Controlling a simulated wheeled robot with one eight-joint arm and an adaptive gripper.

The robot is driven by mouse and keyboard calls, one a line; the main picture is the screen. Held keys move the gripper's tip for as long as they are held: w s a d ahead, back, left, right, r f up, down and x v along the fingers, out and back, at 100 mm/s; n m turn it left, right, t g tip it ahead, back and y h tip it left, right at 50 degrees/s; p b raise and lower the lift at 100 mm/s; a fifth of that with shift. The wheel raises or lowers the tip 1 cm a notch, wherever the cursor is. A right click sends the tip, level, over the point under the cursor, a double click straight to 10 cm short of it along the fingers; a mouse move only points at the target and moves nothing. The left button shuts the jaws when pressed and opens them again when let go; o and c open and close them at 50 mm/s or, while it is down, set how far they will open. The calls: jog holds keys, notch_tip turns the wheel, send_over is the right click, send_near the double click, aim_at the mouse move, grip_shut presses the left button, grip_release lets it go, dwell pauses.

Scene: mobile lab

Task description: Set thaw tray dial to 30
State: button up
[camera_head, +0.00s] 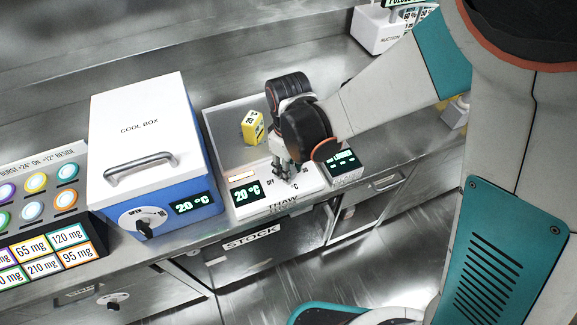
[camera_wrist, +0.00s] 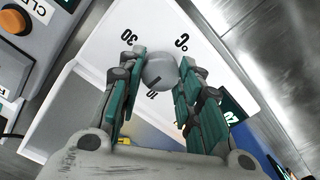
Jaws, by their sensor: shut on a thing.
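The thaw tray (camera_head: 222,128) stands on the counter, with a white control panel along its front edge. Its display (camera_head: 244,193) reads 20 °C. My gripper (camera_head: 286,172) points down at the panel, and its fingers hide most of the dial in the head view. In the wrist view my gripper (camera_wrist: 160,66) is shut on the round grey dial knob (camera_wrist: 159,71), with a finger on each side. Printed marks 30, 10 and °C show around the knob. I cannot tell for sure where the knob's pointer stands.
A yellow block (camera_head: 252,126) sits on the tray's metal plate. The cool box (camera_head: 140,125) stands close on the left, its display (camera_head: 192,203) at 20 °C. A small device (camera_head: 345,165) with a dark screen is right of the panel. Stock drawers (camera_head: 250,240) lie below.

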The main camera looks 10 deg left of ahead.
jog(key=m, duration=0.4)
jog(key=shift+m, duration=0.3)
jog(key=m, duration=0.4)
jog(key=shift+m+b, duration=0.3)
jog(key=shift+b, duration=0.05)
jog(key=m, duration=0.4)
jog(key=shift+m, duration=0.3)
jog(key=shift+d+m, duration=0.1)
jog(key=shift+m, duration=1.7)
jog(key=o, duration=1.1)
jog(key=shift+c, duration=0.2)
